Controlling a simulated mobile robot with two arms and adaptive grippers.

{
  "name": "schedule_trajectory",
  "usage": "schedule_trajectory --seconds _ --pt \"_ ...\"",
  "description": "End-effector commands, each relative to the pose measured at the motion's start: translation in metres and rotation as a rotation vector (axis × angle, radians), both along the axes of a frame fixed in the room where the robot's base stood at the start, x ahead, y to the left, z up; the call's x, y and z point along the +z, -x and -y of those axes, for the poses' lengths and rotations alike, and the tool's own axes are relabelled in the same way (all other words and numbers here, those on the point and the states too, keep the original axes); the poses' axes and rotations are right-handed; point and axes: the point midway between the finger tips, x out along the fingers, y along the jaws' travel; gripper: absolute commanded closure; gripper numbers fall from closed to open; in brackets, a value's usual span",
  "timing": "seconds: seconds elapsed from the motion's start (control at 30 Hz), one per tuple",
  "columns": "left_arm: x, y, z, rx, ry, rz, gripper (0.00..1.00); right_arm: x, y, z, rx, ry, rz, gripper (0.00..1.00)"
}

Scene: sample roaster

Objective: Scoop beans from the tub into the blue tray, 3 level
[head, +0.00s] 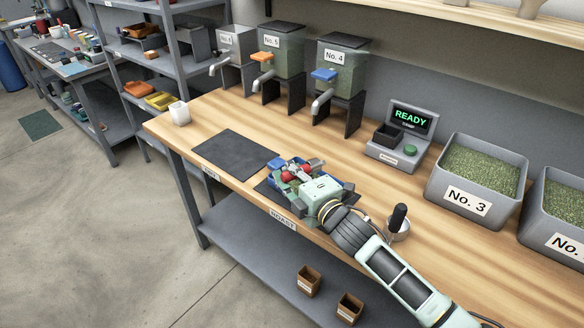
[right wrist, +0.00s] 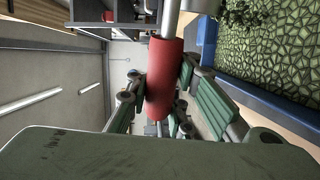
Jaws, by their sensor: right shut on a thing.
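My right gripper (head: 292,174) is shut on the red handle of a scoop (head: 303,168), over the blue tray on the front part of the bench. In the right wrist view the red handle (right wrist: 160,80) lies between the fingers, with its metal shaft at the top edge. The blue tray (head: 271,170) is mostly hidden by my gripper in the head view. Its blue wall (right wrist: 207,42) shows beside the scoop in the right wrist view, with green beans (right wrist: 270,45) inside it. The scoop's bowl is mostly out of view. The tub No. 3 (head: 471,198) holds green beans at the right.
A dark mat (head: 236,151) lies clear left of the tray. A black-handled tool (head: 398,216) stands in a small cup near my right arm. A scale reading READY (head: 408,120) and several dispensers, including No. 4 (head: 340,62), stand at the back. Another bean tub (head: 566,200) is far right.

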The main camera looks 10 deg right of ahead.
Motion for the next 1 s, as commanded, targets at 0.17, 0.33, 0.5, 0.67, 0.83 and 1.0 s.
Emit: schedule_trajectory --seconds 0.17,0.33,0.5,0.67,0.83,1.0 --pt "-0.01 0.0 0.0 0.001 0.0 0.0 0.44 -0.013 0.002 -0.006 0.001 0.115 0.042 1.0" --pt "-0.017 0.0 0.0 0.001 0.0 0.0 0.44 -0.025 0.003 -0.008 0.0 0.247 0.089 1.0" --pt "-0.024 0.0 0.0 0.001 0.0 0.0 0.44 -0.035 0.004 -0.011 0.0 0.376 0.136 1.0" --pt "-0.028 0.0 0.0 0.001 -0.001 0.0 0.44 -0.041 0.004 -0.013 0.001 0.464 0.168 1.0" --pt "-0.03 0.0 0.0 0.001 -0.001 0.001 0.44 -0.044 0.005 -0.014 0.001 0.509 0.185 1.0" --pt "-0.03 -0.001 0.0 0.001 -0.001 0.001 0.44 -0.044 0.005 -0.014 0.0 0.517 0.188 1.0"
